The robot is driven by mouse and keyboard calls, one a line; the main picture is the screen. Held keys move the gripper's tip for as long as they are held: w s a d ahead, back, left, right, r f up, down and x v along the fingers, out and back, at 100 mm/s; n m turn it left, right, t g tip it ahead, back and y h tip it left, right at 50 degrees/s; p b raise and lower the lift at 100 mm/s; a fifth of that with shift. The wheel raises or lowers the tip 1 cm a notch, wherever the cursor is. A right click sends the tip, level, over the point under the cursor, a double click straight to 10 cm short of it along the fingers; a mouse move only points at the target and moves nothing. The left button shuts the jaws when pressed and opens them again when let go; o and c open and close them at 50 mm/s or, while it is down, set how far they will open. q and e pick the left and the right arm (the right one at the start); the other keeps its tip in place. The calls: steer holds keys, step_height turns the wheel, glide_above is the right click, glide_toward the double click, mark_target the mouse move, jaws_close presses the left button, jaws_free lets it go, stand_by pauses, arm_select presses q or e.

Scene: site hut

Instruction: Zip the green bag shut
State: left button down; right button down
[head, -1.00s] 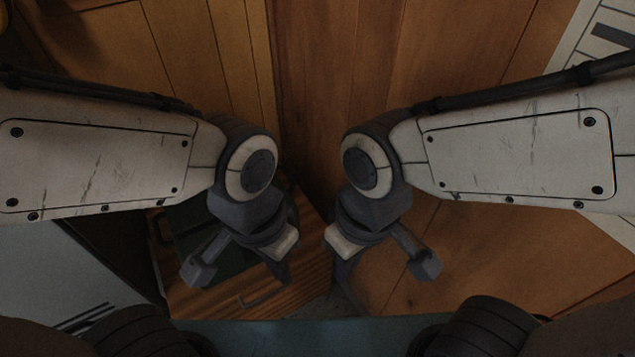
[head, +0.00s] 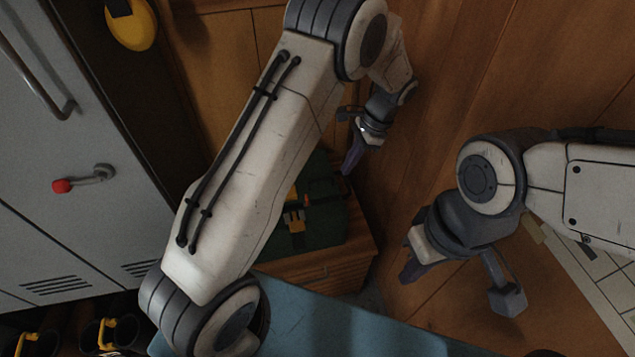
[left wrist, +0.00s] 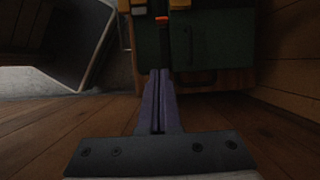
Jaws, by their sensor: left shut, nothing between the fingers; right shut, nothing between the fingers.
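The green bag (head: 325,215) sits on a low wooden cabinet, partly hidden behind my left arm in the head view. It has yellow patches and a small orange-red tab (head: 307,200) on top; the tab also shows in the left wrist view (left wrist: 162,19). The bag fills the top middle of the left wrist view (left wrist: 200,45). My left gripper (head: 347,171) is shut and empty, near the bag's far right corner; contact cannot be told. My right gripper (head: 405,280) is shut and empty, to the right of the cabinet, away from the bag.
The wooden cabinet (head: 320,271) stands against wooden plank walls. A grey locker (head: 70,150) with a red-knobbed handle is at left, with a yellow helmet (head: 133,30) above. A blue-grey surface (head: 330,315) lies in front.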

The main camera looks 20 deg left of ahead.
mark_target(310, 202)
arm_select(q)
steer(key=x, duration=1.1)
steer(key=shift+w+a, duration=0.35)
steer(key=shift+a, duration=0.05)
steer(key=shift+s+a+r, duration=0.2)
steer(key=shift+s+a, duration=0.5)
steer(key=shift+a, duration=0.35)
steer(key=shift+s+a, duration=0.35)
steer(key=shift+a, duration=0.2)
arm_select(e)
steer(key=shift+r, duration=0.1)
